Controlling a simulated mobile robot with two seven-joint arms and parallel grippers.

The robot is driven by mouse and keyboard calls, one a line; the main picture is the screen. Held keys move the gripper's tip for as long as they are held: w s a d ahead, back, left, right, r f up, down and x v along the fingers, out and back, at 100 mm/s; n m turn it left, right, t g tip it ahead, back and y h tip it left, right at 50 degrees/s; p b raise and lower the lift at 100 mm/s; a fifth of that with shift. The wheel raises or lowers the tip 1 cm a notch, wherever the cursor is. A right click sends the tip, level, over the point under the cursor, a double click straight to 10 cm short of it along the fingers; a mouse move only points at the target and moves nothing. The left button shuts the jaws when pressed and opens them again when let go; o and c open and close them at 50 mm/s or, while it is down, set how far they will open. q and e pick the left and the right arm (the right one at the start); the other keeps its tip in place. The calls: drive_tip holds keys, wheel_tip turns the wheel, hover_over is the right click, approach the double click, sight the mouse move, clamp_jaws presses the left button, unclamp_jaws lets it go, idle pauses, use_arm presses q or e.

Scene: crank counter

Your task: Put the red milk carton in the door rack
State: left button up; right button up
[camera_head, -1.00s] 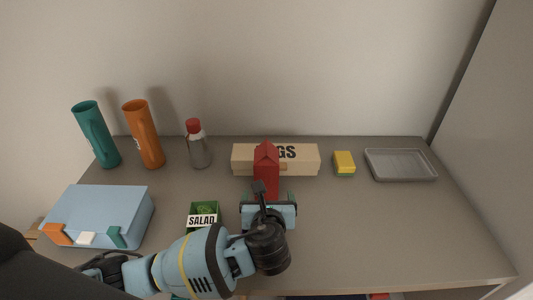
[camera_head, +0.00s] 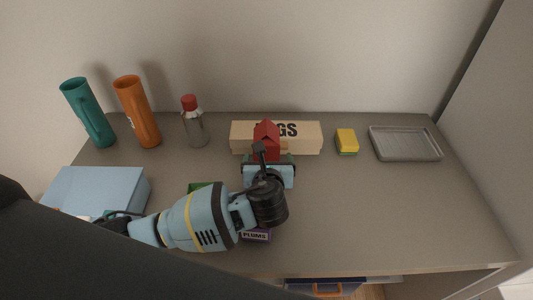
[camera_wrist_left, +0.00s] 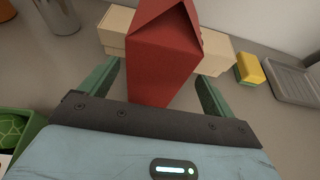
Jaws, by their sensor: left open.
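The red milk carton (camera_head: 266,138) stands upright on the counter in front of a beige egg box (camera_head: 305,139). In the left wrist view the carton (camera_wrist_left: 160,62) fills the middle, between the two green fingers. My left gripper (camera_head: 268,160) is open, with one finger on each side of the carton. I cannot tell whether either finger touches it. In the head view the gripper hides the carton's lower part. My right gripper is not in view. No door rack can be made out.
A yellow sponge (camera_head: 346,140) and grey tray (camera_head: 404,144) lie to the right. A steel bottle (camera_head: 195,127), orange jug (camera_head: 137,112) and teal jug (camera_head: 89,113) stand left. A blue box (camera_head: 96,188), green salad box (camera_head: 197,187) and plums box (camera_head: 256,235) are nearer. The right-hand counter is clear.

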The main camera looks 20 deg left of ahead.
use_arm(q)
drive_tip(key=x, duration=0.5)
drive_tip(key=shift+s+a, duration=0.1)
drive_tip(key=shift+a, duration=0.1)
drive_tip(key=c, duration=1.7)
drive_tip(key=shift+r, duration=0.15)
